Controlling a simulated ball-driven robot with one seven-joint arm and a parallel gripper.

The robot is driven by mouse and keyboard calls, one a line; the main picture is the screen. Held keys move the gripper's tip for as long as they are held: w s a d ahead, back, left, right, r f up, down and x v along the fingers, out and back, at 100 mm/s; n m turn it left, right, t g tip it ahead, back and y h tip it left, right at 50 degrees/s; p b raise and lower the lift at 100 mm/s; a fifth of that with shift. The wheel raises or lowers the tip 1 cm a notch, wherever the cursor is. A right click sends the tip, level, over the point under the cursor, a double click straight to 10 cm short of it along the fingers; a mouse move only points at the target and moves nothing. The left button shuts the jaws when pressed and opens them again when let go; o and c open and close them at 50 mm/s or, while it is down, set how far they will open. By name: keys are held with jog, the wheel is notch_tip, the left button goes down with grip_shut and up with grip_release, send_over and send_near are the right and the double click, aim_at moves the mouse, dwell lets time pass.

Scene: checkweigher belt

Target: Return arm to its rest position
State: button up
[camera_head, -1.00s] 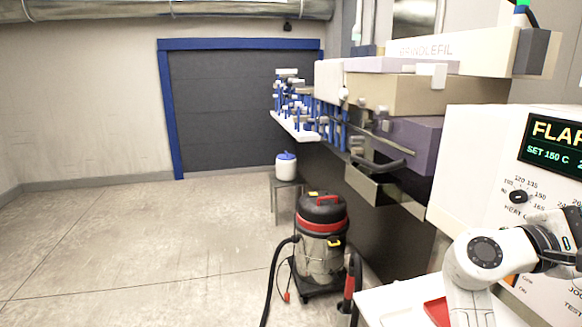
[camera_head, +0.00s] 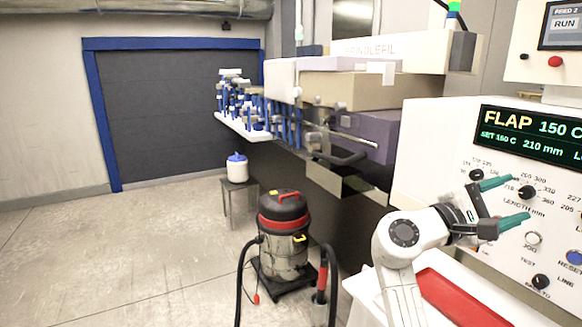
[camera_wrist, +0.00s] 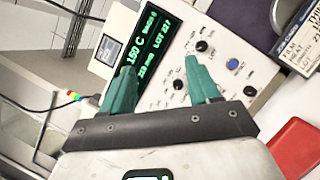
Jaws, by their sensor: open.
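My gripper (camera_head: 507,202) is open and empty, with two green fingers spread apart. In the head view it stands at the right, in front of the control panel (camera_head: 560,185) with its knobs and green display. My white arm comes up from below, bent at a joint. In the wrist view the two fingers of my gripper (camera_wrist: 160,84) point toward the panel (camera_wrist: 160,92), and nothing is between them. I cannot tell how far the fingertips are from the panel face.
A red tray (camera_head: 462,300) lies on the white surface below my arm. A vacuum cleaner (camera_head: 284,240) with a hose stands on the floor. A white jar with a blue lid (camera_head: 237,168) sits on a stool (camera_head: 240,192). The floor at left is clear.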

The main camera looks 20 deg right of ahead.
jog(key=s+a+f+m+t+y, duration=0.1)
jog(key=a+f+t+y, duration=0.2)
jog(key=f, duration=0.6)
jog(key=a+f+t+y, duration=0.3)
jog(key=f+y, duration=0.1)
jog(key=f, duration=0.5)
jog(key=s+a+f+m+t+y, duration=0.1)
jog(key=a+f+t+y, duration=0.2)
jog(key=f, duration=0.6)
jog(key=s+a+f+m+y, duration=0.1)
jog(key=s+a+f+y, duration=0.4)
jog(key=a, duration=0.4)
jog(key=s+a+f+m+y, duration=0.1)
jog(key=s+a+f+y, duration=0.1)
jog(key=a+f+y, duration=0.5)
jog(key=s+f+g+h+b, duration=0.1)
jog(key=s+f+b, duration=0.4)
jog(key=f, duration=0.2)
jog(key=s+f+m+g+h+b, duration=0.1)
jog(key=s+f+g+b, duration=0.1)
jog(key=s+f+b, duration=0.3)
notch_tip(320, 180, down, 4)
jog(key=shift+s+a+r, duration=0.2)
jog(key=shift+s+r, duration=0.05)
jog(key=shift+s, duration=0.35)
